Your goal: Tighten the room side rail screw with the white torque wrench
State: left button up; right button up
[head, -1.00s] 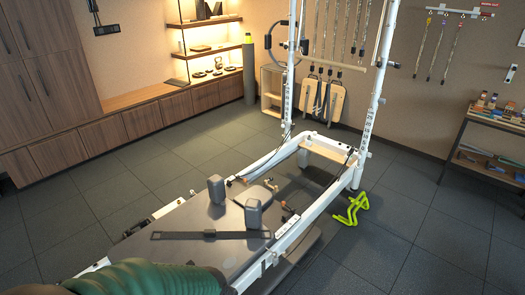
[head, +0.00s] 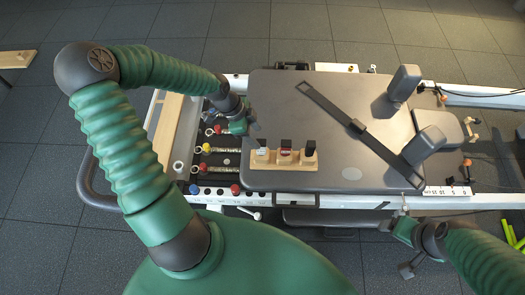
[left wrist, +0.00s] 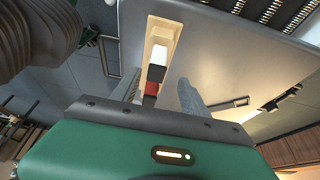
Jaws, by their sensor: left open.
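A small wooden rack (head: 284,165) stands on the grey carriage near its left front corner. It holds three upright tools: a white-marked one (head: 262,153) at the left, a red one (head: 286,152) in the middle and a black one (head: 309,150) at the right. I take the white-marked one to be the white torque wrench. My left gripper (head: 243,121) is open and empty, just behind and left of the rack. The left wrist view shows its spread fingers with the rack (left wrist: 160,35) beyond them. My right gripper (head: 404,228) is beside the near rail, its jaws unclear. I cannot make out the rail screw.
A dark strap (head: 335,110) lies diagonally across the carriage (head: 270,95). Two shoulder blocks (head: 404,83) stand at its right. Springs with coloured knobs (head: 206,148) lie left of the carriage. The near white rail (head: 330,198) runs along the front.

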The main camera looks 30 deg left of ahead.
aim_at(258, 140)
pick_arm(q)
jog(key=b+x, duration=0.1)
jog(key=x, duration=0.3)
jog(key=shift+s+a, duration=0.15)
jog(key=shift+a, duration=0.05)
jog(key=shift+f, duration=0.4)
jog(key=b+x, duration=0.3)
jog(key=x, duration=0.2)
jog(key=shift+s+d+b, duration=0.2)
jog(key=shift+d+b, duration=0.05)
jog(key=shift+b, duration=0.15)
jog(key=shift+w+d+f, duration=0.1)
jog(key=c, duration=0.3)
grip_shut()
pick_arm(e)
jog(key=f, duration=0.5)
jog(key=shift+s+a+f, duration=0.15)
jog(key=shift+a+f, duration=0.05)
